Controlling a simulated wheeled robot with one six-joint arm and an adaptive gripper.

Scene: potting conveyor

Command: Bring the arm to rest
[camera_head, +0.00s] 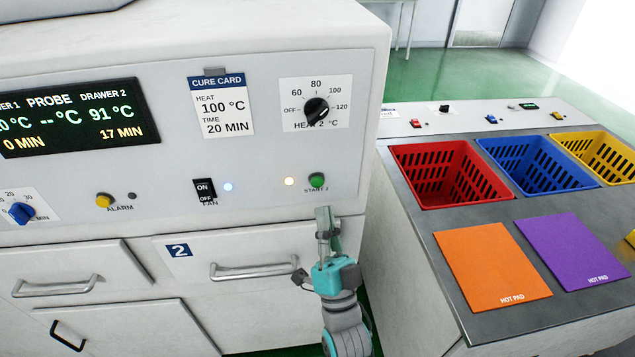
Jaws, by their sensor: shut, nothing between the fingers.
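My gripper (325,222) is shut and empty. It points up in front of the white oven's lower right front, just below the green START 2 button (317,180). I cannot tell whether it touches the panel. The drawer 2 handle (254,271) is left of my gripper, and drawer 2 (215,249) looks closed. The heat 2 dial (317,111) is above. The display (78,117) reads 91 °C and 17 MIN for drawer 2.
A bench on the right holds red (440,172), blue (537,164) and yellow (598,155) baskets, all empty. Orange (490,263) and purple (572,250) hot pads lie at its front. A narrow gap separates the oven and bench. Green floor (455,75) is open behind.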

